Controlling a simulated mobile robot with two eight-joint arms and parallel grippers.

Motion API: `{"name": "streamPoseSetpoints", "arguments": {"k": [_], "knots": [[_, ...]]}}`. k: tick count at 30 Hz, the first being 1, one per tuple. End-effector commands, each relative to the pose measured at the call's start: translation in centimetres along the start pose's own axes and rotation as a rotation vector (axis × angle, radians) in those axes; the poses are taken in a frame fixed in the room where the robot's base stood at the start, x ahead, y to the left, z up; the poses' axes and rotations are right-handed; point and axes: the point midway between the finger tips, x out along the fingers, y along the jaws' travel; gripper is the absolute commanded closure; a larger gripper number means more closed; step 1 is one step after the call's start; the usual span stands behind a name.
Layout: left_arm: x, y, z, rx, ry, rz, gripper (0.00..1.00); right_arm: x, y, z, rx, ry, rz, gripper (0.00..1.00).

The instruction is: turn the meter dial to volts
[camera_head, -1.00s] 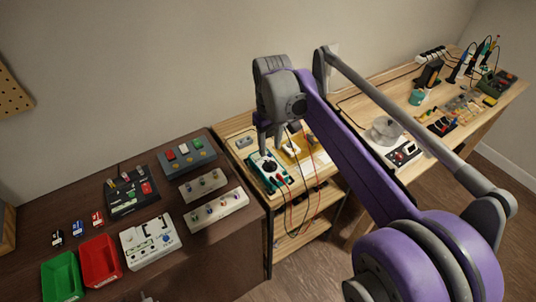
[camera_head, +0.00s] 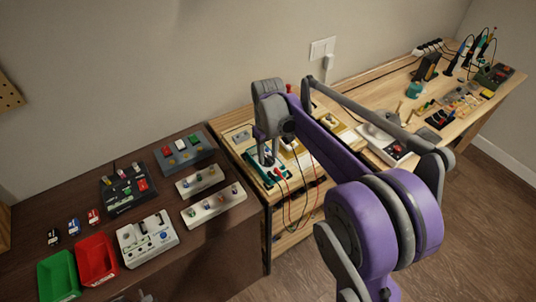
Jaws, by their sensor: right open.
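The meter (camera_head: 264,175) is a green-cased instrument with a pale face, lying on the small wooden bench between the dark table and the long workbench. Red and black leads run from its lower right side and hang over the bench's front edge. My right gripper (camera_head: 268,162) points down right over the meter's face, and its fingers hide the dial. I cannot tell whether the fingers touch the dial or where the dial points. The gripper is open. My left gripper is not clearly visible; only a small grey piece shows at the bottom edge.
The dark table (camera_head: 225,245) at left carries several switch boxes, a green bin (camera_head: 58,276) and a red bin (camera_head: 96,258). A small grey box (camera_head: 241,136) lies behind the meter. The workbench at right holds a white device (camera_head: 384,145) and tools. A wall outlet (camera_head: 322,48) is behind.

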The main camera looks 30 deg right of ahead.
Motion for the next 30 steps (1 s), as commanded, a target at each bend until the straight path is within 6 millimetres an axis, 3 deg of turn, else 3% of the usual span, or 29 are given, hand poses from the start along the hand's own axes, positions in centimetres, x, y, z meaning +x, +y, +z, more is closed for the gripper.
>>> {"name": "streamPoseSetpoints", "arguments": {"k": [9,17,30], "knots": [[0.0,0.0,0.0,0.0,0.0,0.0,0.5,0.27,0.0,-0.02,0.0,0.0,0.0,0.54],[0.01,0.0,0.0,0.0,0.0,0.0,0.5,0.26,0.0,-0.01,0.0,0.0,0.0,1.0],[0.02,0.0,0.02,0.0,0.0,0.0,0.5,0.25,-0.01,0.0,0.021,0.0,0.0,1.0]]}}
